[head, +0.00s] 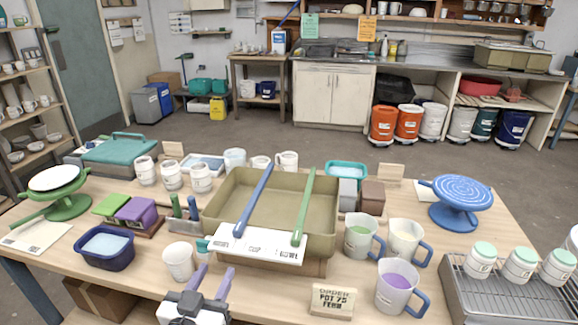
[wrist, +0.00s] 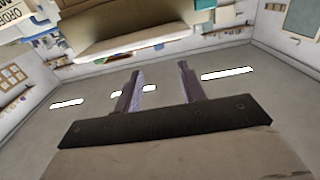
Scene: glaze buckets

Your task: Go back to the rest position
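My gripper (head: 212,279) shows at the bottom of the head view, in front of the table's near edge, left of the sign reading "ORDER POT 75 FERN" (head: 332,301). Its two purple fingers stand apart with nothing between them. In the wrist view my gripper (wrist: 161,90) is also open and empty, and that picture looks out over the room with the table's underside or edge at the top. A white cup (head: 179,262) stands just behind and left of the fingers in the head view.
A large olive tub (head: 320,222) stands mid-table with a blue and a green stick across it. Handled jugs, one with purple glaze (head: 397,286), stand to the right. A wire rack (head: 510,300) with lidded jars is at far right. A blue basin (head: 105,247) is at left.

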